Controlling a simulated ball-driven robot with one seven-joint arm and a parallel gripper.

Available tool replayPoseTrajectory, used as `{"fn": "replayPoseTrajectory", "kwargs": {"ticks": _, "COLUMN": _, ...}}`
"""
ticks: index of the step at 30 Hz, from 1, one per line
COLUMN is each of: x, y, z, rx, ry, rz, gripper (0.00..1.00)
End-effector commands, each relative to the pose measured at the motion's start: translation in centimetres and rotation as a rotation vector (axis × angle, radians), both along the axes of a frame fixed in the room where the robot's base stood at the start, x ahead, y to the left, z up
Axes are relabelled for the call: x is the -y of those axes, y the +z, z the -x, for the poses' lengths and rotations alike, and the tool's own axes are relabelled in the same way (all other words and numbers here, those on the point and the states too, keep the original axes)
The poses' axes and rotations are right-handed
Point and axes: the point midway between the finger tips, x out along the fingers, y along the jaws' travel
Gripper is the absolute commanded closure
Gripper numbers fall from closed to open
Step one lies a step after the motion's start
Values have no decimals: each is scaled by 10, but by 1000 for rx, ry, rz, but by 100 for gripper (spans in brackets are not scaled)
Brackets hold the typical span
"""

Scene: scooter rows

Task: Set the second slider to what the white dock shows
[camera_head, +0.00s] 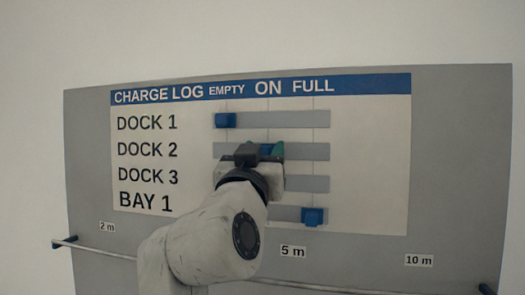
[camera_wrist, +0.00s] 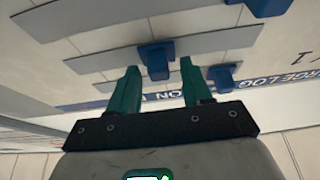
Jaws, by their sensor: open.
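A board titled CHARGE LOG (camera_head: 390,150) has slider tracks for DOCK 1, DOCK 2, DOCK 3 and BAY 1 under EMPTY, ON and FULL. The second slider's blue handle (camera_head: 266,148) is on the DOCK 2 track (camera_head: 310,151), around ON, partly covered by my gripper (camera_head: 262,153). In the wrist view my gripper (camera_wrist: 159,66) is open with green fingers, and the same handle (camera_wrist: 155,58) appears between the fingertips. I cannot tell whether they touch. No white dock is visible.
The DOCK 1 handle (camera_head: 225,120) is at EMPTY and the BAY 1 handle (camera_head: 313,215) is at FULL. The DOCK 3 handle is hidden by my arm in the head view. A rail (camera_head: 335,290) with distance tags runs along the board's lower part.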

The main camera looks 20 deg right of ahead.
Motion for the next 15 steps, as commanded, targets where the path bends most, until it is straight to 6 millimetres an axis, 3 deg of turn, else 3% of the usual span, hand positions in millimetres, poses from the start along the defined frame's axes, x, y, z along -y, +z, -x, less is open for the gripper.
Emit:
{"fn": "replayPoseTrajectory", "kwargs": {"ticks": 3, "x": 0, "y": 0, "z": 0, "rx": 0, "ry": 0, "rz": 0, "gripper": 51}}
{"fn": "replayPoseTrajectory", "kwargs": {"ticks": 15, "x": 0, "y": 0, "z": 0, "rx": 0, "ry": 0, "rz": 0, "gripper": 89}}
